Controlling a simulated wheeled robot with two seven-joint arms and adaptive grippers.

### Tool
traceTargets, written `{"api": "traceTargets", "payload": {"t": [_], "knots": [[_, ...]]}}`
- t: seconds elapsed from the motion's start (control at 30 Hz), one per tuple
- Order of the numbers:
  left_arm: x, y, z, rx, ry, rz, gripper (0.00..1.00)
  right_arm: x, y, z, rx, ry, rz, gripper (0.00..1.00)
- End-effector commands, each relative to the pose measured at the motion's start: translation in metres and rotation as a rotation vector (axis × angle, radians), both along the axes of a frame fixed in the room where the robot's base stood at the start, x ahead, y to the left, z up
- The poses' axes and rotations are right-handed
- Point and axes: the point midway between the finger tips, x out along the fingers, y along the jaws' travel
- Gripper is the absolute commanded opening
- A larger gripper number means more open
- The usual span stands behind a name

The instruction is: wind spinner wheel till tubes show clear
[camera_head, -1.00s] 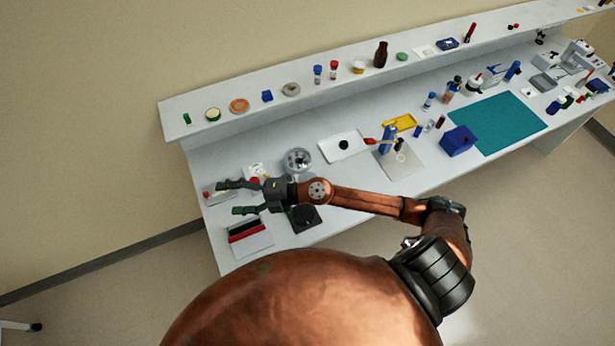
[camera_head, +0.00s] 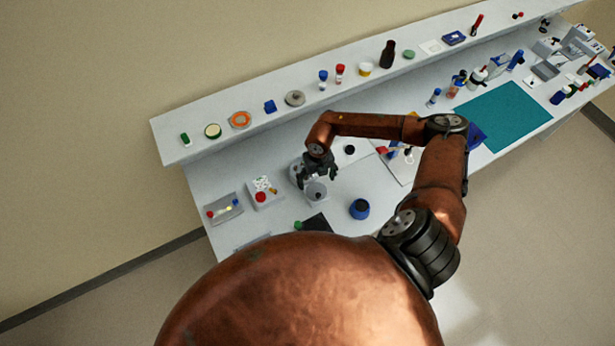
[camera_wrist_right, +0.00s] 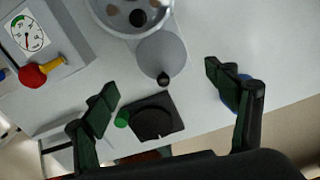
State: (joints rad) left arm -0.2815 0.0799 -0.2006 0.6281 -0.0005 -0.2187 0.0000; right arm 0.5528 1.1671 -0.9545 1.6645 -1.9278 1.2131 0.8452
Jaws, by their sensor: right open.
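The spinner is a grey round bowl (camera_wrist_right: 128,30) at the top of the right wrist view, with brown and dark round spots inside. Whether the tubes are clear cannot be told. My left gripper is not in view.
A black square pad (camera_wrist_right: 155,118) and green cap (camera_wrist_right: 122,119) lie near the front edge. A gauge box (camera_head: 262,192) with a red knob and a tray of small tubes (camera_head: 222,210) stand left. A blue jar (camera_head: 360,208) stands right. A shelf (camera_head: 210,148) runs behind.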

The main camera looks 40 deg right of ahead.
Motion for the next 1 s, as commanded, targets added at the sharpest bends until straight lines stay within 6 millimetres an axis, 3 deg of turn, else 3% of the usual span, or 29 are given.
{"api": "traceTargets", "payload": {"t": [0.17,0.4,0.5,0.7,0.87,1.0], "knots": [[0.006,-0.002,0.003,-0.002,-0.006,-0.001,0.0,-0.001,-0.005,-0.008,-0.013,0.007,-0.003,0.79],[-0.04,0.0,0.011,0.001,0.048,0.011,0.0,-0.001,-0.003,-0.044,-0.011,0.006,-0.003,0.79],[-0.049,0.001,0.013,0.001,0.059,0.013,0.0,-0.001,-0.004,-0.058,-0.01,0.005,-0.005,0.79],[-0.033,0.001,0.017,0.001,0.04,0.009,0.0,-0.001,-0.004,-0.075,-0.011,0.003,-0.002,0.79],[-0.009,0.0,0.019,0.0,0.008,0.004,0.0,-0.001,-0.003,-0.078,-0.011,0.003,0.0,0.79],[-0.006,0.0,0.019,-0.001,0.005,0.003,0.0,-0.001,-0.004,-0.078,-0.011,0.003,-0.001,0.79]]}}
